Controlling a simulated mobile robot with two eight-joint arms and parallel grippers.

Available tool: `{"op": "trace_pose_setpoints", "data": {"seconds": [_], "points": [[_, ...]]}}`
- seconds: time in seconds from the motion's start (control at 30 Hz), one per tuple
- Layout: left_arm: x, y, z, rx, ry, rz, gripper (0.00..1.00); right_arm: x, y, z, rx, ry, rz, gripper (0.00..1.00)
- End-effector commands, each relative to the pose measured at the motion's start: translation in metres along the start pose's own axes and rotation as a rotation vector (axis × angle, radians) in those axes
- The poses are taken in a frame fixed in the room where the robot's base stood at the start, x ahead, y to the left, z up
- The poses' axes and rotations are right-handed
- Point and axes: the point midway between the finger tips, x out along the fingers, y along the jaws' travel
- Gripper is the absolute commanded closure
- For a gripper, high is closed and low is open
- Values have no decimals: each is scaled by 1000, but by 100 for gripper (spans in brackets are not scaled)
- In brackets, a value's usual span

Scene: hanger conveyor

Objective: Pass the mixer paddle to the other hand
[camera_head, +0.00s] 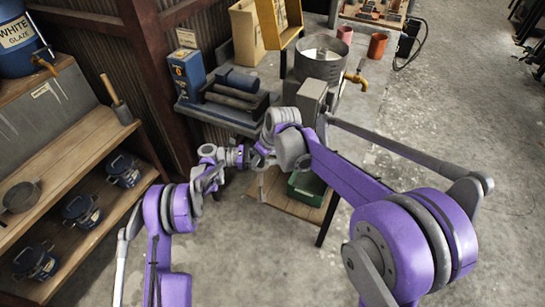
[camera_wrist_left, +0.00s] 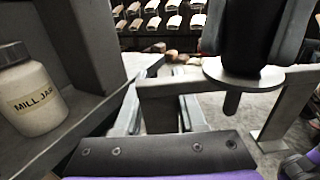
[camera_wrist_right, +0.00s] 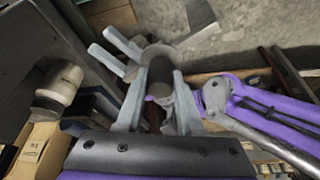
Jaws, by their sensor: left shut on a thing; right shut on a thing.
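My right gripper (camera_head: 263,158) and my left gripper (camera_head: 236,156) meet near the middle of the head view, where the mixer paddle is too small to make out. In the right wrist view the right fingers (camera_wrist_right: 157,112) are shut around the paddle's dark cylindrical handle (camera_wrist_right: 160,77). The handle also shows in the left wrist view (camera_wrist_left: 256,35), above a round grey disc. Grey frame bars (camera_wrist_left: 178,90) beside the disc reach between the left fingers (camera_wrist_left: 160,118), which are shut on the paddle. The exact left contact is partly hidden.
A small wooden table (camera_head: 285,198) with a green box (camera_head: 306,188) stands below the grippers. A dark bench (camera_head: 225,112) with a blue box (camera_head: 187,72) is behind. A metal pot (camera_head: 320,60) stands farther back.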

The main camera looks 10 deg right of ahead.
Motion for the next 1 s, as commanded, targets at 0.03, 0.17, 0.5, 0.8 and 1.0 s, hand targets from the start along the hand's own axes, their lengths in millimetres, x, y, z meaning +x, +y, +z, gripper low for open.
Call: {"op": "trace_pose_setpoints", "data": {"seconds": [0.03,0.17,0.5,0.8,1.0], "points": [[1,-2,1,1,-3,-7,100,0,3,-1,1,5,6,100],[1,-2,2,1,-4,-8,100,0,3,-1,1,5,7,55],[0,-1,1,0,-3,-5,100,0,2,-1,0,3,4,29],[0,-1,1,0,-3,-4,100,-21,2,-1,1,3,4,29],[0,-1,1,0,-2,-4,100,-63,1,0,2,3,4,29]]}}
